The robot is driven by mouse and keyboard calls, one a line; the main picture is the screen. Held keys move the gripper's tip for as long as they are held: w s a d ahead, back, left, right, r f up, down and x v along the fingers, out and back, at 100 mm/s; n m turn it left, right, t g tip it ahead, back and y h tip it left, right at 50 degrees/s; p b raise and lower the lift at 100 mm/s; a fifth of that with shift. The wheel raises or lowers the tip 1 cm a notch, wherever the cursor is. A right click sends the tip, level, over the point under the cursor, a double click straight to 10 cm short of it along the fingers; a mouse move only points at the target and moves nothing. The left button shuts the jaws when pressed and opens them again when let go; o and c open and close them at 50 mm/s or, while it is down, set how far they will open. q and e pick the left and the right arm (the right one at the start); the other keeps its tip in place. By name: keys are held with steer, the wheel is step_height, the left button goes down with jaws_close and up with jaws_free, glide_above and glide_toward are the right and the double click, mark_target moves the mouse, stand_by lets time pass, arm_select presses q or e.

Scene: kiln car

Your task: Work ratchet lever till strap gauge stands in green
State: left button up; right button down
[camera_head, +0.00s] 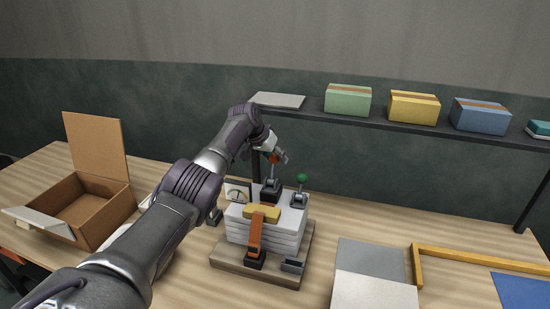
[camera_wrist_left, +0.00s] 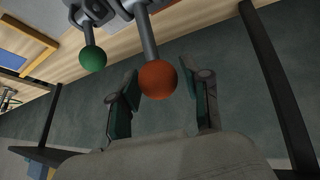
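A stack of white slabs (camera_head: 262,232) stands on a wooden base (camera_head: 258,274), with an orange strap (camera_head: 256,234) over a yellow pad (camera_head: 262,212). A dark ratchet (camera_head: 270,188) on top has a lever with an orange ball knob (camera_wrist_left: 158,80). A second lever with a green ball knob (camera_head: 302,178) stands to its right. A dial gauge (camera_head: 237,195) sits at the stack's left; its needle is too small to read. My left gripper (camera_head: 279,155) is open at the orange knob. In the wrist view its fingers stand either side of the knob, nearer the left finger; contact is unclear.
An open cardboard box (camera_head: 95,212) stands at left. A dark shelf (camera_head: 370,122) behind carries green, yellow and blue boxes. Grey sheets (camera_head: 370,262), a yellow-brown angled frame (camera_head: 470,259) and a blue sheet (camera_head: 525,291) lie at right. The table between stack and sheets is clear.

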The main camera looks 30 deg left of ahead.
arm_select(q)
steer(key=shift+o, duration=0.4)
steer(key=shift+r, duration=0.1)
steer(key=v, duration=1.1)
steer(key=shift+r, duration=0.3)
steer(key=shift+s+a+f, duration=0.1)
steer(key=shift+s+a, duration=0.05)
steer(key=shift+s, duration=0.05)
